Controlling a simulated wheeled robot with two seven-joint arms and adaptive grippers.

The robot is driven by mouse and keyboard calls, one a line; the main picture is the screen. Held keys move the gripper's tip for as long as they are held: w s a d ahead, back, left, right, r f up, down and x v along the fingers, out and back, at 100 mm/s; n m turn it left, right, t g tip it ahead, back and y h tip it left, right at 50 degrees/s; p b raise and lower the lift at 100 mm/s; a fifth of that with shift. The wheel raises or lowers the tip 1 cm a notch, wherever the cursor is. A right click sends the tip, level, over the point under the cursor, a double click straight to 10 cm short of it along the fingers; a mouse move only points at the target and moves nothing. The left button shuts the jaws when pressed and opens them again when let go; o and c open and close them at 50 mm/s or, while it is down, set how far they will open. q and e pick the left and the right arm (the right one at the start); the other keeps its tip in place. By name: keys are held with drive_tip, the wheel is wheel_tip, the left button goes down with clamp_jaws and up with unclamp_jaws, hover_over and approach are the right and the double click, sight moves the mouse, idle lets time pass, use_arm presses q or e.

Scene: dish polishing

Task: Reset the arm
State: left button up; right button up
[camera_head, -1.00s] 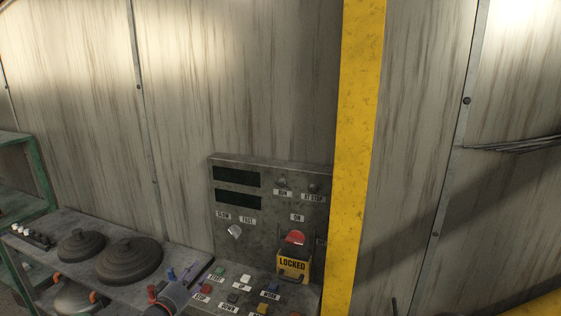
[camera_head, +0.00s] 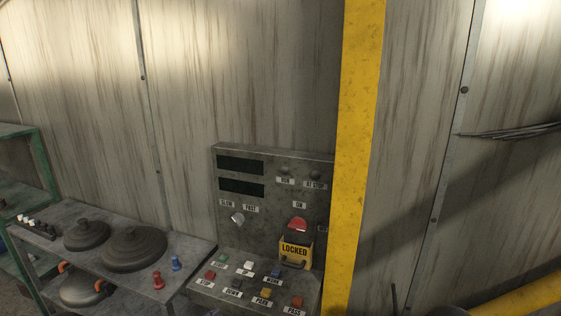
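Neither of my grippers shows in the head view now, and no arm is in the picture. The control panel (camera_head: 270,165) stands in the middle against the wall. It has two dark displays, a silver knob (camera_head: 238,219) between the SLOW and FAST labels, and a red switch (camera_head: 298,224) under the ON label. A yellow LOCKED tag (camera_head: 295,249) hangs below the red switch. The sloping lower face carries several coloured buttons, among them a green one (camera_head: 221,259) and a red one (camera_head: 210,275).
A grey shelf (camera_head: 190,254) at left holds two dark round dishes (camera_head: 134,249) (camera_head: 87,235), a red peg (camera_head: 158,281) and a blue peg (camera_head: 176,263). A metal lid-like part with orange handles (camera_head: 82,291) sits below. A yellow post (camera_head: 356,150) stands right of the panel.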

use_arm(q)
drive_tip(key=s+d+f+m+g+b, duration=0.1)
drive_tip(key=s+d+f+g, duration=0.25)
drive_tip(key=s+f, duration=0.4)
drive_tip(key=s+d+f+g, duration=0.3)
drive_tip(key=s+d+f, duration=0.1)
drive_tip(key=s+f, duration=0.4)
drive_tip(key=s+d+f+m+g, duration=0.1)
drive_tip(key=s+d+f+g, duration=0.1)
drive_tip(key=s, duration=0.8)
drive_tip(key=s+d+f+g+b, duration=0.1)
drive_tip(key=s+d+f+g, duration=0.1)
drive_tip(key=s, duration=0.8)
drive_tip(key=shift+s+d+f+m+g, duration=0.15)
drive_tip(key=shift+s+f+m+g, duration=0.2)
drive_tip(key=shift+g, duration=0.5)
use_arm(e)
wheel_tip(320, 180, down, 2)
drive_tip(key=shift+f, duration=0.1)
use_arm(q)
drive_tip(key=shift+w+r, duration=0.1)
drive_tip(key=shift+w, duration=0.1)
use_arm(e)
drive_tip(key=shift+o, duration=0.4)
